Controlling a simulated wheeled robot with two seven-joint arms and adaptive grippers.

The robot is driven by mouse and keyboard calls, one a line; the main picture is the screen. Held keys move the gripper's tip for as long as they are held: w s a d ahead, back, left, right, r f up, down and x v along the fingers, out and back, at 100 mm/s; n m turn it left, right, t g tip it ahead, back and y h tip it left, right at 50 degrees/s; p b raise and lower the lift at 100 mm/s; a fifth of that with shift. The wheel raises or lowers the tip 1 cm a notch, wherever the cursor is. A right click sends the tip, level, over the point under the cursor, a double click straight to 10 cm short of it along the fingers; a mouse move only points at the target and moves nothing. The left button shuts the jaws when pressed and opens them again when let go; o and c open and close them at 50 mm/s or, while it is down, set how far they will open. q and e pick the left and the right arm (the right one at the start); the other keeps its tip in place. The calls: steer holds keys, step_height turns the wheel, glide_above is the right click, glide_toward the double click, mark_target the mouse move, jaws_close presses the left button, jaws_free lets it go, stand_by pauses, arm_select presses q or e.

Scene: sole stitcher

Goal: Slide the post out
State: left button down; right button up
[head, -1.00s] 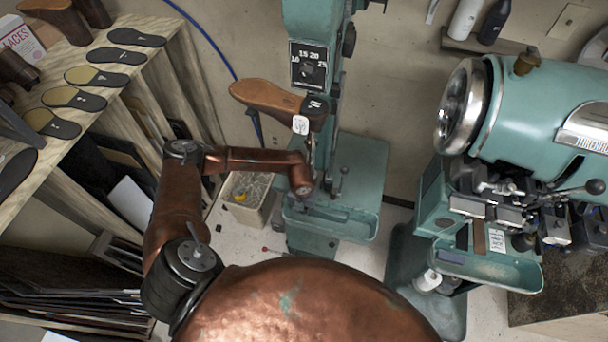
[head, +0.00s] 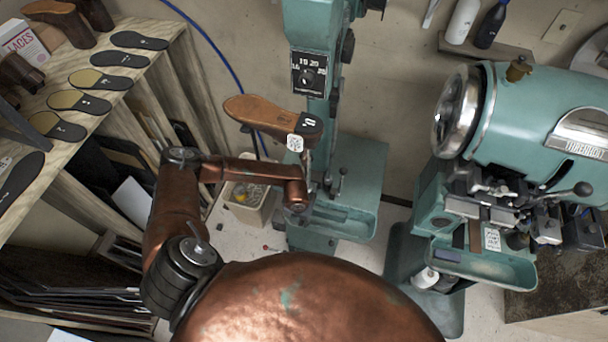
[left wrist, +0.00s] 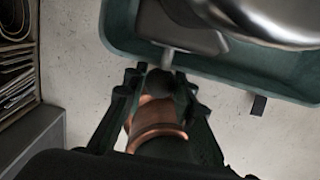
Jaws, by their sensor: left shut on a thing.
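A brown shoe (head: 255,114) with a white tag sits sole up on top of a slim metal post (head: 307,157) at the green machine (head: 350,165). Most of the post is hidden by the shoe and my arm. My left arm reaches in from the left to just below the shoe. In the left wrist view my left gripper (left wrist: 160,80) is shut on a dark knob (left wrist: 160,86) at the end of a short pale rod. The rod comes from beside the green tray (left wrist: 120,35). My right gripper is not in view.
A second green machine (head: 550,120) stands at the right. A wooden shelf with several soles (head: 80,102) fills the left. A pale bin (head: 240,210) stands on the floor behind my forearm. Some bare floor shows around the machine's base.

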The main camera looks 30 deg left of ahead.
arm_select(q)
steer(key=s+d+p, duration=0.2)
steer(key=s+p, duration=0.3)
steer(key=s, duration=0.6)
steer(key=shift+s+d, duration=0.2)
steer(key=shift+d, duration=0.2)
stand_by(0.7)
steer(key=c, duration=1.5)
jaws_free()
steer(key=shift+o, duration=0.5)
